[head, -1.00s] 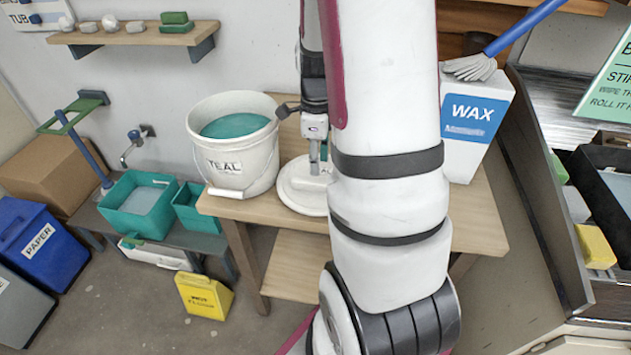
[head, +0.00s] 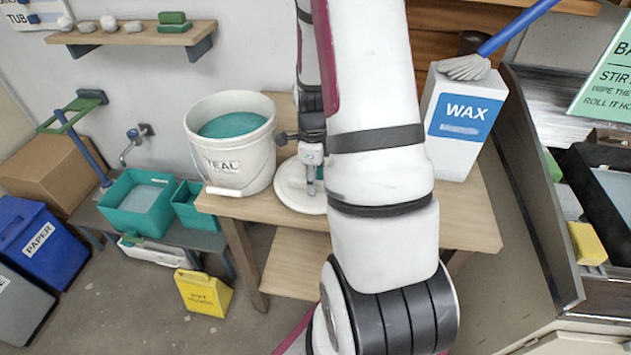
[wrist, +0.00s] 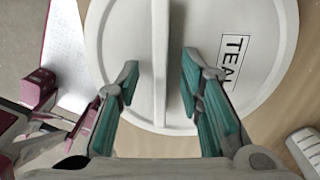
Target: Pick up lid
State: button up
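The white round lid (head: 300,190) lies on the wooden table, right of the white TEAL bucket (head: 233,150), which is uncovered and shows teal glaze. In the wrist view the lid (wrist: 255,75) has a TEAL label and a raised bar handle (wrist: 160,60) across its middle. My gripper (wrist: 158,80) is open, with one teal-padded finger on each side of the handle. A gap shows between each finger and the bar. In the head view my gripper (head: 311,185) is over the lid, and my arm hides part of it. I cannot tell whether the fingertips touch the lid.
A white WAX box (head: 462,125) with a brush on top stands at the table's right. The wooden table (head: 470,215) has bare room in front of the box. Teal tubs (head: 140,205) and a yellow container (head: 203,295) are at the left.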

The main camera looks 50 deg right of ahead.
jog(key=shift+f, duration=0.25)
dwell(0.3)
grip_shut()
